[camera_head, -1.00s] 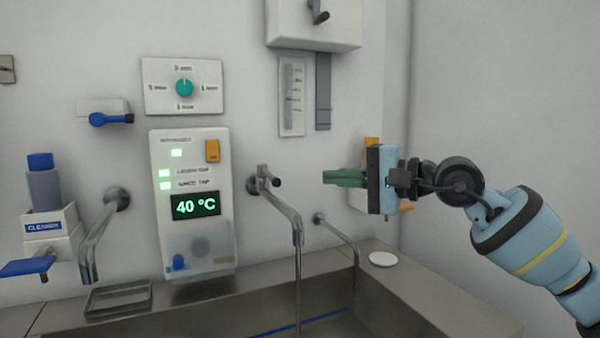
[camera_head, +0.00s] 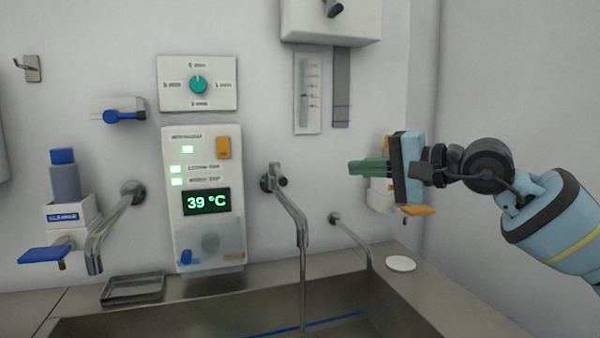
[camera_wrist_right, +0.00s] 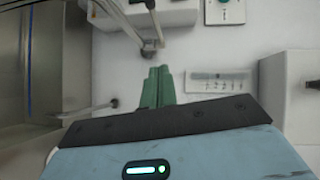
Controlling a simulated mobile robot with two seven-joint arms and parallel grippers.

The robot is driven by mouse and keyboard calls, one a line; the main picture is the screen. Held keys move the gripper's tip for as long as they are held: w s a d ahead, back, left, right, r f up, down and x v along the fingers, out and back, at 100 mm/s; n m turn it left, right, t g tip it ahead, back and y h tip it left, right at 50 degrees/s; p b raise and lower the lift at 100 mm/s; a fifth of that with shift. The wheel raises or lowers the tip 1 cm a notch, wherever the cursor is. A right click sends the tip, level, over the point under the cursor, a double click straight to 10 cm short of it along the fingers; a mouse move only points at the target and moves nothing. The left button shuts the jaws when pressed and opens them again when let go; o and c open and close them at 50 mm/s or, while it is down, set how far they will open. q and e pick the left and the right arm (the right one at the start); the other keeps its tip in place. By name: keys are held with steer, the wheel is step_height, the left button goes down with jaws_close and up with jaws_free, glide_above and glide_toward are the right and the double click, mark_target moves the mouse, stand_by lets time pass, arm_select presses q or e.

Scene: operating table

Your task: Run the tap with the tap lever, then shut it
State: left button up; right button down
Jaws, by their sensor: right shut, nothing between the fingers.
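The middle tap (camera_head: 292,210) is on the back wall over the sink, with its short tap lever (camera_head: 283,181) at the wall end. A thin stream of water (camera_head: 303,290) runs from its spout into the sink. My right gripper (camera_head: 350,167) is to the right of the lever, apart from it, with its green fingers shut and empty. In the right wrist view the shut fingers (camera_wrist_right: 157,86) point toward the tap (camera_wrist_right: 150,45), with a gap between. My left gripper is not in view.
A control panel (camera_head: 208,230) reading 39 °C is left of the tap. Another spout (camera_head: 115,220) is at the left and a thin one (camera_head: 350,240) at the right. A dispenser with an orange lever (camera_head: 418,210) is behind my right gripper. The steel sink (camera_head: 200,312) lies below.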

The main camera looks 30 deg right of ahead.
mark_target(281, 174)
steer(key=s+a+p+x, duration=0.1)
steer(key=a+p+x, duration=0.1)
steer(key=x, duration=1)
steer(key=shift+a+f+p, duration=0.15)
steer(key=shift+a+p, duration=0.15)
steer(key=shift+p, duration=0.1)
steer(key=shift+w+a+p, duration=0.15)
steer(key=shift+a+p, duration=0.2)
steer(key=shift+a, duration=0.5)
steer(key=shift+w+a, duration=0.2)
steer(key=shift+a, duration=0.35)
steer(key=shift+s+d, duration=0.1)
steer(key=shift+d, duration=0.05)
